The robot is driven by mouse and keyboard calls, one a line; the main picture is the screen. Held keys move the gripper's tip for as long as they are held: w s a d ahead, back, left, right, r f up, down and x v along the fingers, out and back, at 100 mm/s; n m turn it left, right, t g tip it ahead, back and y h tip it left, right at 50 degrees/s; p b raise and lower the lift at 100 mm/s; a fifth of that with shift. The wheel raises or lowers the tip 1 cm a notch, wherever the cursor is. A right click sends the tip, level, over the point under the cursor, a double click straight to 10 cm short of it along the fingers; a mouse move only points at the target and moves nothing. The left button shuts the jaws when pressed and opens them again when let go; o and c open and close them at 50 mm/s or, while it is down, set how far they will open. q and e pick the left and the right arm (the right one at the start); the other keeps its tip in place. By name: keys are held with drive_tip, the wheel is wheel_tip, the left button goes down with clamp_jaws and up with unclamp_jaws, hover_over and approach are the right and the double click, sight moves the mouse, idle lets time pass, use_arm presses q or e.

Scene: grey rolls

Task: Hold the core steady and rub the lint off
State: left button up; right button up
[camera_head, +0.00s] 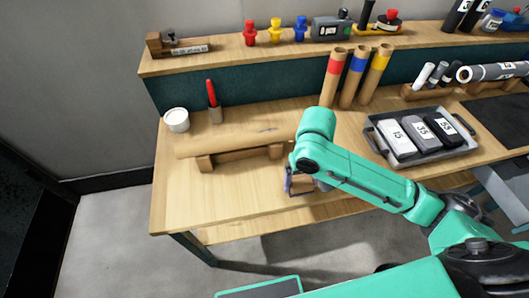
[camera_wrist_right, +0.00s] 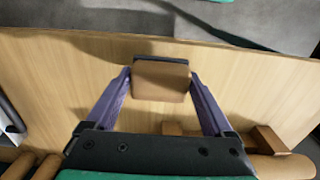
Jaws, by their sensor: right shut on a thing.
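The brown core (camera_head: 225,140) lies on its side on a wooden cradle (camera_head: 206,163) at the left of the bench. A small grey smudge (camera_head: 268,130), perhaps lint, shows on its upper side. One end of the core shows in the right wrist view (camera_wrist_right: 286,168). My right gripper (camera_head: 290,184) is in front of the core's right end, apart from it. In the right wrist view its purple fingers are shut on a brown block (camera_wrist_right: 160,82) with a dark edge. My right arm hides part of the core's right end. My left gripper is not in view.
A white cup (camera_head: 176,120) and a red-handled tool in a holder (camera_head: 212,103) stand behind the core. Several coloured-banded tubes (camera_head: 356,78) stand upright at the back. A tray (camera_head: 384,152) with numbered grey pieces is at the right. The bench's front left is clear.

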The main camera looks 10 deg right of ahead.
drive_tip(key=w+a+n, duration=0.1)
drive_tip(key=w+a, duration=0.1)
drive_tip(key=w+a+r, duration=0.1)
drive_tip(key=w+a, duration=0.1)
drive_tip(key=a, duration=0.1)
drive_tip(key=w+a+r+n, duration=0.1)
drive_tip(key=w+a, duration=0.1)
drive_tip(key=shift+w+a+r+n, duration=0.1)
drive_tip(key=shift+w+a+n, duration=0.2)
drive_tip(key=shift+w+a, duration=0.1)
drive_tip(key=w+a+r+n, duration=0.2)
drive_tip(key=w+a+r, duration=0.3)
drive_tip(key=a+r, duration=0.15)
drive_tip(key=w+d+r+m, duration=0.3)
drive_tip(key=w+r+m, duration=0.1)
drive_tip(key=shift+w+d+r+m, duration=0.25)
drive_tip(key=shift+w+d+m, duration=0.05)
drive_tip(key=shift+w+d, duration=0.1)
wheel_tip(320, 180, down, 3)
drive_tip(key=shift+f, duration=0.1)
drive_tip(key=shift+w+d+f, duration=0.1)
drive_tip(key=shift+d+f, duration=0.05)
drive_tip(key=shift+d, duration=0.45)
hover_over(285, 128)
drive_tip(key=r, duration=0.3)
drive_tip(key=shift+d, duration=0.4)
drive_tip(key=shift+r, duration=0.3)
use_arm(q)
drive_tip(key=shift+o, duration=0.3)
